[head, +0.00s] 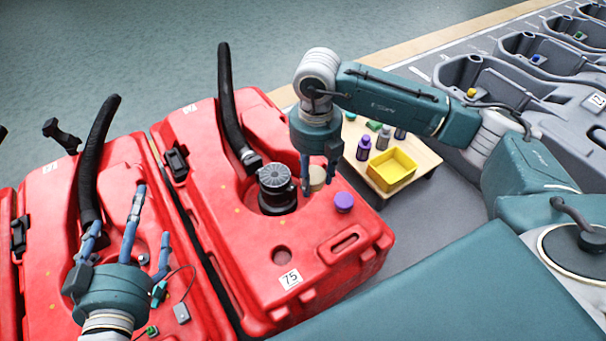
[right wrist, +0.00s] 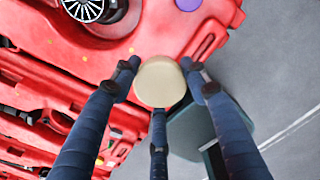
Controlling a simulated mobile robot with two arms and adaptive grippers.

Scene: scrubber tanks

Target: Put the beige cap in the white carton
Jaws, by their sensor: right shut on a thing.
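The beige cap (head: 317,177) is held between the fingers of my right gripper (head: 318,187), above the red tank (head: 235,250) marked 75. In the right wrist view the cap (right wrist: 160,82) shows its round pale face, with my right gripper's fingers (right wrist: 163,88) closed around it. The cap is beside the black filter with a grey lid (head: 275,178), apart from it. My left gripper (head: 128,225) is over the left red tank, fingers spread and empty. No white carton can be made out in either view.
A purple cap (head: 344,202) sits on the red tank near its right edge. A small wooden table (head: 418,158) behind holds a yellow tray (head: 391,170) and several small bottles. Black hoses (head: 232,105) stand up from the tanks. Grey tanks (head: 540,95) line the right.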

